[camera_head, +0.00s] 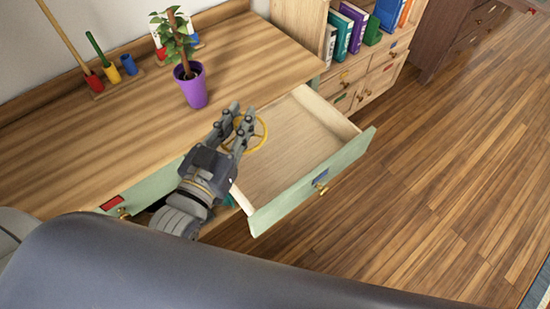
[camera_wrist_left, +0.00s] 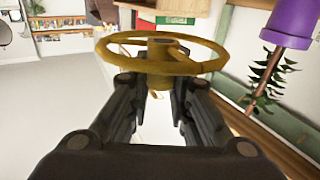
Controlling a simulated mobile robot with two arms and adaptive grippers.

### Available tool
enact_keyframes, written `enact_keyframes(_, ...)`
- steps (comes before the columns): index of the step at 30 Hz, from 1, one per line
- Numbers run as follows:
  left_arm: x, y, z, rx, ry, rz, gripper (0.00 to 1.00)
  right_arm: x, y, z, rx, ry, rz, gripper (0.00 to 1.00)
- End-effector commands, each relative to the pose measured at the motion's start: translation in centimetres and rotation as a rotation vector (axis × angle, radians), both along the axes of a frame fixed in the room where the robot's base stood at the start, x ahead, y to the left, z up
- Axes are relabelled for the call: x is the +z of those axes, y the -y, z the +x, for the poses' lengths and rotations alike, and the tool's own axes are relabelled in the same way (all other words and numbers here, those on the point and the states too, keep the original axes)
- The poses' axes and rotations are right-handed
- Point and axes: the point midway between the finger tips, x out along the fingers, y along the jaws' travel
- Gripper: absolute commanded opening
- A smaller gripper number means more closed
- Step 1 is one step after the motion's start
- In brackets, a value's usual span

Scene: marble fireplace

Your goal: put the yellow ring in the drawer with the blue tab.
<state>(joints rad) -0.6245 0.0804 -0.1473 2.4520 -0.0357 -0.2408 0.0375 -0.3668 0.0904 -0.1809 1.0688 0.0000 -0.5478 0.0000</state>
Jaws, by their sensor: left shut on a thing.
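The yellow ring (camera_head: 258,134) is a spoked, wheel-like hoop, seen over the back part of the open drawer in the head view. My left gripper (camera_head: 239,120) is shut on it. In the left wrist view the ring (camera_wrist_left: 160,40) sits at the fingertips of the left gripper (camera_wrist_left: 156,82). The open drawer (camera_head: 300,150) has a pale green front with a blue tab (camera_head: 321,177) and a brass knob, and its visible floor is bare. I cannot tell whether the ring touches the drawer. My right gripper is not in view.
A closed drawer with a red tab (camera_head: 112,203) is to the left. On the desk top (camera_head: 110,130) stand a purple plant pot (camera_head: 191,86) and a peg rack (camera_head: 115,80). A bookcase (camera_head: 300,25) stands behind. The wooden floor at right is clear.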

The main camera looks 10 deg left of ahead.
Motion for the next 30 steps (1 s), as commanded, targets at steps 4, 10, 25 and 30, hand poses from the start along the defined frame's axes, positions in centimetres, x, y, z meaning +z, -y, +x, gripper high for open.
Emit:
enact_keyframes(4,-4.1,0.8,1.0,-0.045,0.004,0.009,0.06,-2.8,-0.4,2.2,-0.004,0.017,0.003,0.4)
enact_keyframes(10,-6.6,1.5,1.8,-0.089,-0.001,0.02,0.06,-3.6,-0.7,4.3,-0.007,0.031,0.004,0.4)
enact_keyframes(25,-11.1,1.9,2.2,-0.112,-0.011,0.027,0.06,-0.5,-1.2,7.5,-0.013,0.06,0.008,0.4)
enact_keyframes(30,-13.0,1.9,2.2,-0.111,-0.009,0.027,0.06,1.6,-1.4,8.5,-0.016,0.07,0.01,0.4)
